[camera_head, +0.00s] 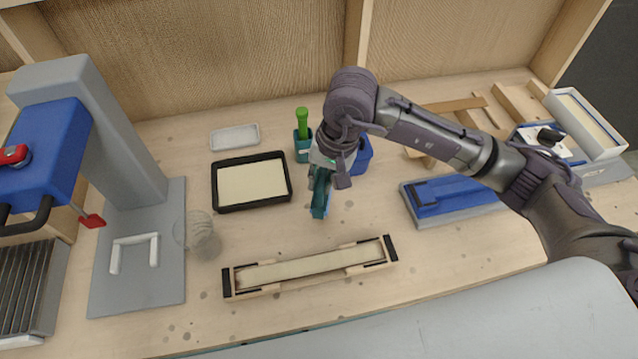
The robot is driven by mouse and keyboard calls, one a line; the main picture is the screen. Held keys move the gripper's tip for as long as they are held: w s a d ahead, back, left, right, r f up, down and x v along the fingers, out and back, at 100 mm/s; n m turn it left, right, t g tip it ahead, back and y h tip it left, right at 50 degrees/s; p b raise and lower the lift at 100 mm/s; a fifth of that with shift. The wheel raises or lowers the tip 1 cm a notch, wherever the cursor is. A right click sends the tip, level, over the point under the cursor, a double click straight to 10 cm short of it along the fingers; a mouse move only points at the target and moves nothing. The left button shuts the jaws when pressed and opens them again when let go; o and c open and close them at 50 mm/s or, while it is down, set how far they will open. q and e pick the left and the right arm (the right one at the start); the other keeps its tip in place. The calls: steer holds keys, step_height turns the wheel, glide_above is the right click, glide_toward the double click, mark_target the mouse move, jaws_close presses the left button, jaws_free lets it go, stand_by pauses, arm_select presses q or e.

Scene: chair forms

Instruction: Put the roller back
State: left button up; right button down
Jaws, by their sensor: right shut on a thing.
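My right gripper (321,190) hangs over the middle of the worktable, pointing down. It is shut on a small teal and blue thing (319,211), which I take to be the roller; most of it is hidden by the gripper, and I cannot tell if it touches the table. Behind the gripper, a blue holder (364,153) is partly hidden by my wrist. To its left stands a teal holder (303,153) with a bright green handle (302,123) upright in it. My left gripper is not in view.
A black tray with a cream pad (252,183) and a white tray (234,137) lie left. A long wooden form (310,268) lies in front. A grey and blue press (110,150) stands far left. Bare tabletop surrounds the gripper.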

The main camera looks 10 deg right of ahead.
steer(key=shift+w+a+f+p, duration=0.2)
steer(key=shift+a+f+p, duration=0.1)
steer(key=shift+f, duration=0.2)
step_height(320, 180, down, 2)
steer(key=shift+d+f+p, duration=0.1)
steer(key=shift+f+p, duration=0.1)
steer(key=shift+p, duration=0.4)
steer(key=shift+f, duration=0.5)
steer(key=shift+f+b, duration=0.2)
steer(key=shift+b, duration=0.1)
steer(key=c, duration=1.1)
jaws_free()
steer(key=shift+r, duration=0.1)
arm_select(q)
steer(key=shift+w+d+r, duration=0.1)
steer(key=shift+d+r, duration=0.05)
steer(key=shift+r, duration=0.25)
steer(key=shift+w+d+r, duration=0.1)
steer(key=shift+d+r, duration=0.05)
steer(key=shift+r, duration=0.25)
